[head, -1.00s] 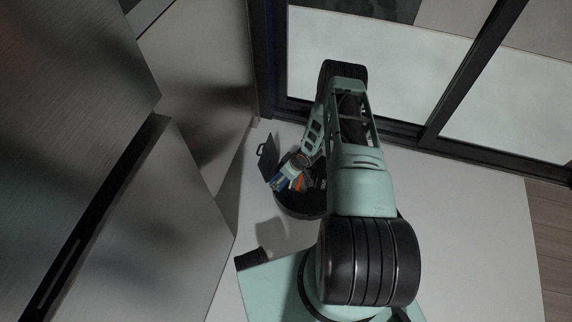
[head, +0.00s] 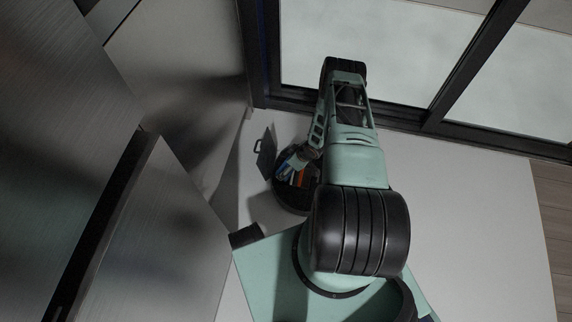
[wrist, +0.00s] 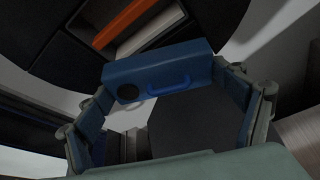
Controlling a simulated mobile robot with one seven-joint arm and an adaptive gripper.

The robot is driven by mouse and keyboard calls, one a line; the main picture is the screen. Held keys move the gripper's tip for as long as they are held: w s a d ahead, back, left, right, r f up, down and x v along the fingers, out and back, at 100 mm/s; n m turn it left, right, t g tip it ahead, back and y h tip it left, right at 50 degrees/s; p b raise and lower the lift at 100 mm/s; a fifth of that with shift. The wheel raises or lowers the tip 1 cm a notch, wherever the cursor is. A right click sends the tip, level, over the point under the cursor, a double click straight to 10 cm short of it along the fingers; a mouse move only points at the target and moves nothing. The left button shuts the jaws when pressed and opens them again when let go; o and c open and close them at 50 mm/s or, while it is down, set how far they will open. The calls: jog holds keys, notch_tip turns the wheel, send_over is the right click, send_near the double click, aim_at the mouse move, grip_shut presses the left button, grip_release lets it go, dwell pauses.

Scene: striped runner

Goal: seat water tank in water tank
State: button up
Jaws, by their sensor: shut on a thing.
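The water tank (wrist: 160,76) is a blue block with a curved handle and a dark round spot, seen in the wrist view. My gripper (wrist: 165,92) is shut on it, a finger at each end. In the head view my gripper (head: 289,166) is small and partly shadowed over a round black robot body (head: 293,206). In the wrist view that body (wrist: 222,18) has an open bay with an orange strip (wrist: 124,22) and a pale strip beside it. The tank is close to the bay; I cannot tell whether they touch.
A dark panel with a handle (head: 266,155) stands upright beside the round body. Brushed metal cabinet fronts (head: 90,110) rise on the left. A dark-framed glass door (head: 380,120) lies behind. Pale floor (head: 460,220) to the right is clear.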

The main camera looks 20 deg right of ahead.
jog(key=shift+f, duration=0.75)
jog(key=shift+f+b, duration=0.35)
jog(key=shift+b, duration=0.25)
jog(key=shift+f, duration=0.15)
jog(key=o, duration=1.3)
jog(key=shift+r, duration=0.2)
